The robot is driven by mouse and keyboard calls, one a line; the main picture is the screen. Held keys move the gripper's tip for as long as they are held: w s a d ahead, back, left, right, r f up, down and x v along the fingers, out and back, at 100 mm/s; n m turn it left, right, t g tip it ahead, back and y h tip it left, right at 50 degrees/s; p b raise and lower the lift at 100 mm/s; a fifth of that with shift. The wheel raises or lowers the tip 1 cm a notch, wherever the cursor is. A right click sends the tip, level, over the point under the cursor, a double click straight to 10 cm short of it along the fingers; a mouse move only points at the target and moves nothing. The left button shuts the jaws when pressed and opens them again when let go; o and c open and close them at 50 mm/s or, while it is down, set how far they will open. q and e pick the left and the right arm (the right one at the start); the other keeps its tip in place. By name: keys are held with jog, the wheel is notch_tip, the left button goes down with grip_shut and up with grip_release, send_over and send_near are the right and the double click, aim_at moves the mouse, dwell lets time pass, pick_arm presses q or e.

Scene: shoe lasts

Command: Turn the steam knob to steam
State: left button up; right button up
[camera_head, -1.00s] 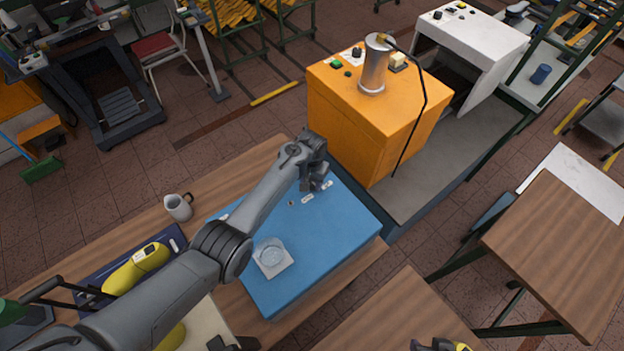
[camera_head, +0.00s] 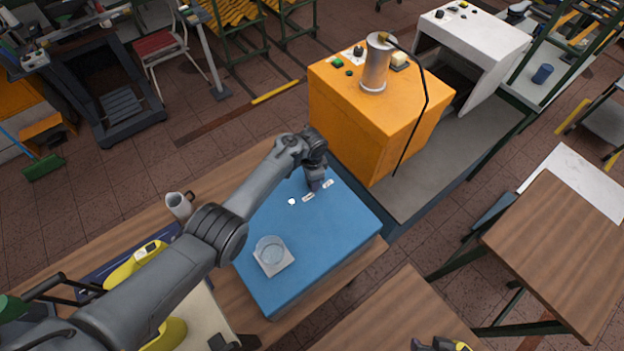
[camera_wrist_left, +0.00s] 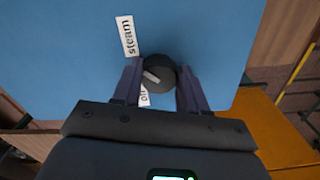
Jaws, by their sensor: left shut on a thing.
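The blue steamer box (camera_head: 330,235) sits on a wooden table. In the left wrist view, a round black knob (camera_wrist_left: 160,67) with a pale pointer mark stands on its blue top (camera_wrist_left: 70,60). My left gripper (camera_wrist_left: 158,80) has one finger on either side of the knob and is shut on it. A "steam" label (camera_wrist_left: 127,36) lies up and left of the knob; an "off" label (camera_wrist_left: 144,96) is partly hidden near the left finger. The pointer faces left, roughly between the labels. In the head view, my left gripper (camera_head: 317,184) points down at the box's far edge and hides the knob.
A clear round dish on a white pad (camera_head: 272,257) is on the box top. A small white spot (camera_head: 291,201) and white labels (camera_head: 308,197) are near the gripper. A mug (camera_head: 179,204) stands left. An orange machine (camera_head: 365,125) stands close behind the box.

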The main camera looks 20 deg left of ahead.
pick_arm(q)
jog(key=shift+m, duration=0.3)
jog(key=o, duration=1.1)
jog(key=shift+c, duration=0.2)
jog(key=shift+r, duration=0.55)
notch_tip(320, 180, up, 10)
jog(key=p, duration=0.1)
jog(key=shift+f+p, duration=0.15)
jog(key=shift+p, duration=0.25)
jog(key=shift+d, duration=0.1)
